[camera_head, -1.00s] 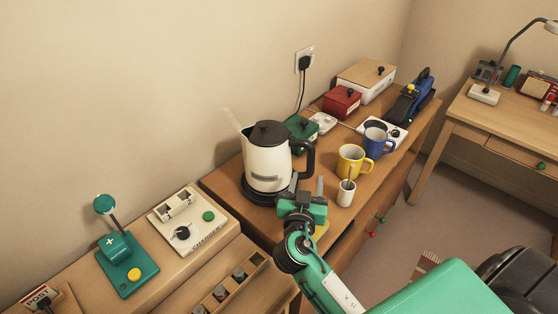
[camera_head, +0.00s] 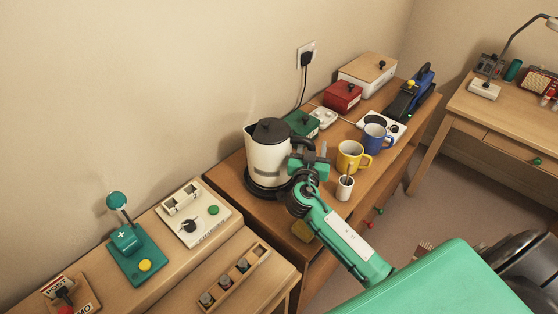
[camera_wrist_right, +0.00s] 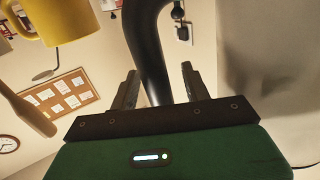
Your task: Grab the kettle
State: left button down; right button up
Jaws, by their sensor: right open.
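The white kettle (camera_head: 263,160) with a black lid stands upright on its black base on the wooden bureau. Its black handle faces right and is partly hidden by my right gripper (camera_head: 311,154). In the wrist view, the handle (camera_wrist_right: 150,45) runs down between the two open fingers of the right gripper (camera_wrist_right: 160,88), closer to the left one. The jaws are around the handle but not shut on it. The kettle's pale body (camera_wrist_right: 275,45) fills the right side of that view. My left gripper is not in view.
A white cup (camera_head: 344,189), a yellow mug (camera_head: 350,151) and a blue mug (camera_head: 375,140) stand just right of the gripper. Green (camera_head: 301,125) and red (camera_head: 343,96) boxes sit behind. A charger panel (camera_head: 192,213) lies left of the kettle.

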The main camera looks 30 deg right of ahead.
grip_shut()
dwell(1.4)
jog(key=shift+r, duration=0.15)
